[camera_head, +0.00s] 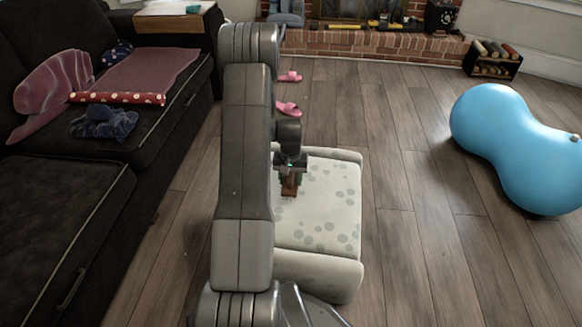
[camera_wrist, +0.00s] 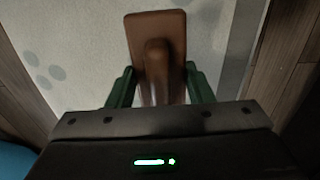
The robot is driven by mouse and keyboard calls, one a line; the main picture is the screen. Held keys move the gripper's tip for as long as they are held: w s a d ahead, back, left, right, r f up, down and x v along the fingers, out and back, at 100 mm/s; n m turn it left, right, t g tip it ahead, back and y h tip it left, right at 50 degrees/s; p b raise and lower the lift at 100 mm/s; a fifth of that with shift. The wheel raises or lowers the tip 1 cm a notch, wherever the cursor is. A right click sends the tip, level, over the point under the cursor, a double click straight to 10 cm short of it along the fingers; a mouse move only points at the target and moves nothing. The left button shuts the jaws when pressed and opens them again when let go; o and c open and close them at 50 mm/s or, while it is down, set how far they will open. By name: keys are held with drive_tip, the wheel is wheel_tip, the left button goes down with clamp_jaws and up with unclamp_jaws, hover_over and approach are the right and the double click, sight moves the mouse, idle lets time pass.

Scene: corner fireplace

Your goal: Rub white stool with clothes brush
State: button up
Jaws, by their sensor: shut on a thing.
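The white stool (camera_head: 325,225) is a low, boxy cushion with grey-green spots, standing on the wood floor in the middle of the head view. Its top also fills much of the wrist view (camera_wrist: 80,60). My gripper (camera_head: 290,178) is over the stool top, at its left part. It is shut on the brown clothes brush (camera_head: 289,187). In the wrist view, the brush (camera_wrist: 157,35) has a flat rectangular back, and its handle sits between my green fingers (camera_wrist: 160,88). The brush is at or just above the stool top; I cannot tell whether it touches.
A dark sofa (camera_head: 60,210) with folded cloths is on the left. A blue peanut-shaped ball (camera_head: 515,150) is on the right. Pink slippers (camera_head: 287,108) lie behind the stool. A brick hearth (camera_head: 400,45) and small rack (camera_head: 492,62) are at the back. Floor right of the stool is clear.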

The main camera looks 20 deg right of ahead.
drive_tip(key=shift+r+p, duration=1.1)
drive_tip(key=shift+r, duration=1.05)
